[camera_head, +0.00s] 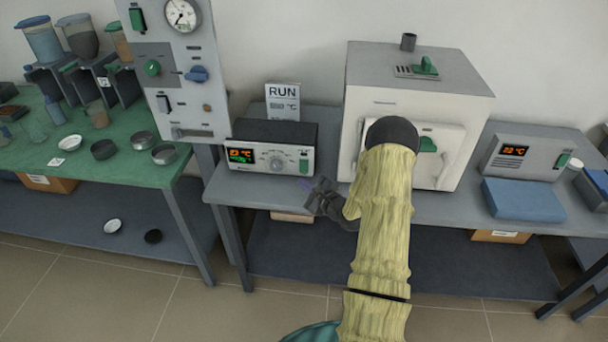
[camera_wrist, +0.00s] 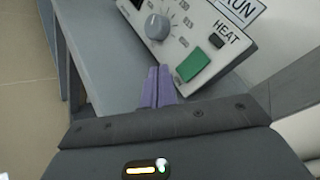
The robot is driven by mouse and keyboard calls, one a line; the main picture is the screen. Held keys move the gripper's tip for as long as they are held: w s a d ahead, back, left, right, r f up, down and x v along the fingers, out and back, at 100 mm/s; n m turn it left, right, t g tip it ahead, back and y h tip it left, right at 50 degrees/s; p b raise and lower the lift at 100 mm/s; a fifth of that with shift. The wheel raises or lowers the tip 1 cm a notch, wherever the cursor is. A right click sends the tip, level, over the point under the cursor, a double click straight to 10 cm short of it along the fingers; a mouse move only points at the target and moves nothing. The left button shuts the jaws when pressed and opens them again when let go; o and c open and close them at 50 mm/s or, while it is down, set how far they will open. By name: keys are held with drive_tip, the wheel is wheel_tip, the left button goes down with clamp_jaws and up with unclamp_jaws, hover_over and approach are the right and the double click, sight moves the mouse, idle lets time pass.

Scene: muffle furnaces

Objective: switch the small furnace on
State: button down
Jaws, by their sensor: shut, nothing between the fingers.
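A control box (camera_head: 272,147) with a lit display, a round dial and a green rocker switch (camera_head: 303,166) stands on the grey bench, left of a white furnace (camera_head: 372,105). In the wrist view the green rocker (camera_wrist: 192,65) sits right of the dial (camera_wrist: 157,27), near a dark window labelled HEAT (camera_wrist: 216,41). I cannot tell which way the rocker is tipped. My gripper (camera_head: 308,187) is just in front of the box's lower right. Its purple fingers (camera_wrist: 158,88) are shut and empty, beside the rocker in the wrist view, apparently not touching it.
A RUN card (camera_head: 283,96) stands behind the box. A tall panel (camera_head: 180,75) with a gauge and knobs is at left, beside a green table (camera_head: 125,175). A grey unit (camera_head: 515,150) with a display and a blue block (camera_head: 523,200) are at right. My arm partly hides the furnace front.

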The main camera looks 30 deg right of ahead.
drive_tip(key=shift+w+d+f, duration=0.1)
drive_tip(key=shift+w+d, duration=0.35)
drive_tip(key=shift+w, duration=0.15)
drive_tip(key=shift+w+d+f, duration=0.1)
drive_tip(key=shift+w+d, duration=0.3)
drive_tip(key=shift+w, duration=0.2)
idle(1.1)
drive_tip(key=shift+w+d, duration=0.2)
drive_tip(key=shift+w, duration=0.15)
drive_tip(key=shift+w+d, duration=0.2)
drive_tip(key=shift+w, duration=0.05)
idle(0.7)
idle(0.3)
drive_tip(key=shift+s+a+p, duration=0.4)
drive_tip(key=shift+s+p, duration=0.1)
drive_tip(key=shift+s, duration=0.15)
drive_tip(key=shift+s+a+r+p, duration=0.2)
drive_tip(key=shift+s+a+p, duration=0.4)
drive_tip(key=shift+s, duration=0.45)
drive_tip(key=shift+s+a+r+p, duration=0.15)
drive_tip(key=shift+s+a+p, duration=0.25)
drive_tip(key=shift+s+a, duration=0.5)
